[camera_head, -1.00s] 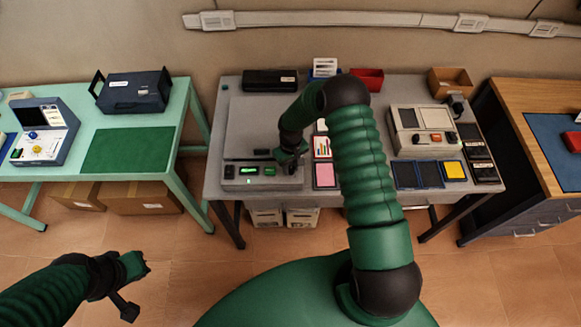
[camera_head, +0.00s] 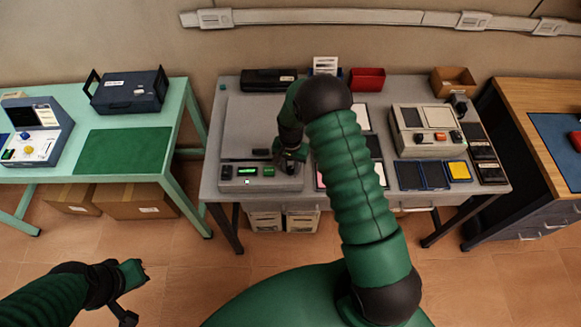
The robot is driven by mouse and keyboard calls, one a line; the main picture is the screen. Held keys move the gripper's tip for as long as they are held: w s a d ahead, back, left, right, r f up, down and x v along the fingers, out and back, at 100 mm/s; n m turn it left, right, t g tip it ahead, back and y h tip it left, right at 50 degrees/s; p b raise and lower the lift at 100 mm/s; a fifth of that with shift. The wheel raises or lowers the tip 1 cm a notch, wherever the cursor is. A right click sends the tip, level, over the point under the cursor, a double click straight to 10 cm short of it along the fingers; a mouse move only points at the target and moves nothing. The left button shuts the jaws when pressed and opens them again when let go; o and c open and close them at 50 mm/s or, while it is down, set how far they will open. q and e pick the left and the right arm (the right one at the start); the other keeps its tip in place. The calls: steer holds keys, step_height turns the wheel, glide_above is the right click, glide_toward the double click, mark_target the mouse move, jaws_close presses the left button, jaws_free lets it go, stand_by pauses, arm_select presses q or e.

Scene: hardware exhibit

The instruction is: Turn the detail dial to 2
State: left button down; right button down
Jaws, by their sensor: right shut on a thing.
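A grey flat device (camera_head: 240,185) stands on the left part of the grey table, with a lit green display (camera_head: 247,171) and small dark controls on its front panel. My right gripper (camera_head: 290,166) is at the right end of that panel, shut on the dial there. The gripper hides the dial, so its pointer and any numbers cannot be read. My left gripper (camera_head: 138,275) hangs low at the left over the floor, away from the tables. Its fingers are too unclear to tell open from shut.
On the grey table (camera_head: 420,203) are a control box (camera_head: 405,140), dark and yellow pads, a red bin (camera_head: 367,79) and a black case (camera_head: 268,80). A green table (camera_head: 180,110) stands left and a wooden desk (camera_head: 512,110) right. Floor in front is free.

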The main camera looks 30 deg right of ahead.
mark_target(290, 168)
steer(key=shift+s+a+f+m, duration=0.15)
steer(key=shift+s+m, duration=0.1)
steer(key=shift+m, duration=0.35)
steer(key=c, duration=1.1)
jaws_free()
steer(key=shift+w, duration=0.1)
steer(key=shift+c, duration=0.2)
steer(key=shift+w, duration=0.1)
steer(key=shift+r, duration=0.3)
step_height(290, 168, up, 16)
steer(key=b, duration=0.2)
steer(key=shift+r+b, duration=0.15)
steer(key=shift+b, duration=0.2)
